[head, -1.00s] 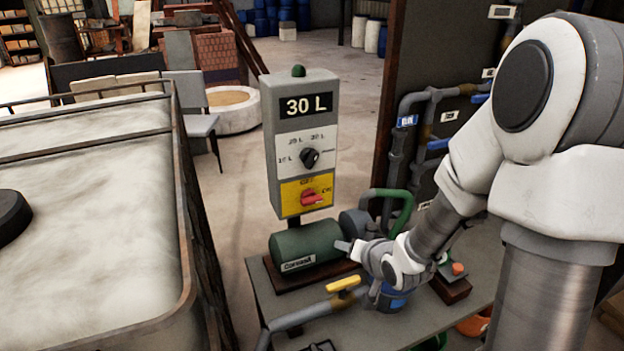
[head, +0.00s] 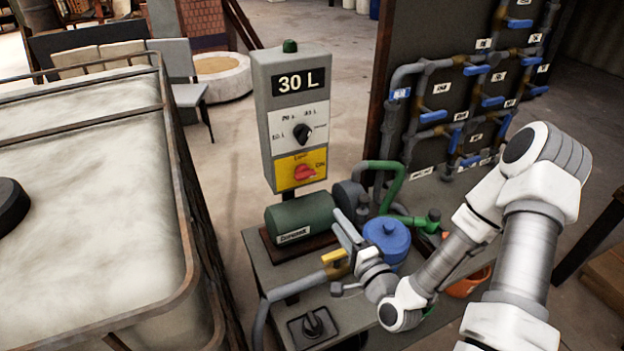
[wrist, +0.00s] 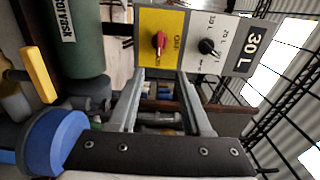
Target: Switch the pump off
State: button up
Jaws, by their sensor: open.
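The grey control box (head: 292,130) shows "30 L" on its display. The green pump motor (head: 300,217) lies below the box. My gripper (head: 337,215) is in front of the motor, lower than the red switch and apart from it. In the wrist view my gripper (wrist: 160,75) is open and empty, with the red switch (wrist: 158,42) beyond the fingertips.
A blue round vessel (head: 388,240) and a yellow-handled valve (head: 334,258) stand close around my gripper. A black knob on a plate (head: 313,325) is at the bench front. The large caged tank (head: 90,200) is left; a pipe panel (head: 455,110) is behind right.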

jog(key=w+b, duration=0.1)
jog(key=b, duration=0.2)
jog(key=w+b, duration=0.1)
jog(key=b, duration=0.3)
jog(key=shift+w+a+f, duration=0.1)
jog(key=shift+a+f, duration=0.1)
jog(key=shift+f, duration=0.05)
jog(key=b, duration=0.4)
jog(key=shift+w+a, duration=0.2)
jog(key=shift+a, duration=0.15)
jog(key=b, duration=0.5)
send_near(307, 178)
jog(key=x, duration=0.8)
jog(key=shift+w+a, duration=0.1)
jog(key=shift+w, duration=0.2)
grip_shut()
